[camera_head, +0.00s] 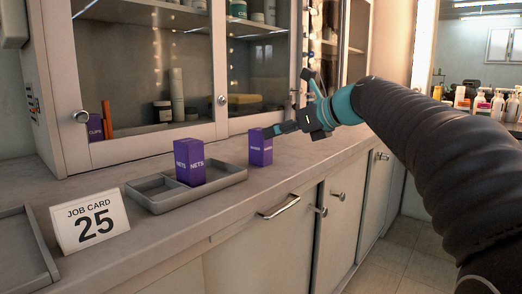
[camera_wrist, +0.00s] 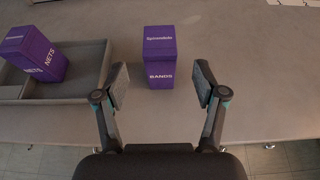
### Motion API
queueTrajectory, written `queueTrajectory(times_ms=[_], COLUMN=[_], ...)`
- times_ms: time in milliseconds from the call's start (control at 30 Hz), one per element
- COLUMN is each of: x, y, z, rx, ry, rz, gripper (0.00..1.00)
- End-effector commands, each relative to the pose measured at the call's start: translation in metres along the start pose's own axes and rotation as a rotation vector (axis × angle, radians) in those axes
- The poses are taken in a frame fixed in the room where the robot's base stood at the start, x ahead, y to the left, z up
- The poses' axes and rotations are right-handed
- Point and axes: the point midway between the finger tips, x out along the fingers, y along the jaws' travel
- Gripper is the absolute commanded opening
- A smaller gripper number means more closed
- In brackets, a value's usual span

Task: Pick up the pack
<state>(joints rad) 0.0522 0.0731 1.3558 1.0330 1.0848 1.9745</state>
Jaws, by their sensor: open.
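A purple pack marked BANDS (camera_wrist: 160,58) stands upright on the counter, just right of the tray; it also shows in the head view (camera_head: 260,148). A second purple pack, marked NETS (camera_head: 189,162), stands in the grey tray (camera_head: 235,180); in the wrist view it is at the left (camera_wrist: 36,55). My gripper (camera_wrist: 160,86) is open and empty. Its two fingers point toward the BANDS pack, one to each side of its near end in the wrist view. In the head view my gripper (camera_head: 293,128) is right beside that pack; contact cannot be told.
A job card reading 25 (camera_head: 90,221) stands left of the tray. Another grey tray (camera_head: 24,255) lies at the far left. Glass-fronted cabinets (camera_head: 150,70) rise behind the counter (camera_head: 150,232). The counter's front edge is close to my gripper.

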Motion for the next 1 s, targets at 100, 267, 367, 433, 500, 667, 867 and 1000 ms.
queueTrajectory(times_ms=[100, 267, 367, 433, 500, 667, 867, 1000], x=[0.013, 0.020, 0.026, 0.034, 0.045, 0.066, 0.070, 0.070], y=[0.000, 0.001, 0.001, 0.001, 0.001, 0.001, 0.000, 0.000], z=[-0.001, -0.001, -0.002, -0.003, -0.005, -0.004, -0.003, -0.003], rx=[0.000, 0.000, -0.001, -0.001, -0.002, -0.002, -0.002, -0.002], ry=[0.000, 0.000, 0.001, 0.000, 0.001, 0.001, 0.000, 0.001], rz=[0.001, 0.002, 0.002, 0.002, 0.003, 0.002, 0.000, 0.000], gripper=[0.71, 0.71, 0.71, 0.71, 0.71, 0.71, 0.71, 0.56])
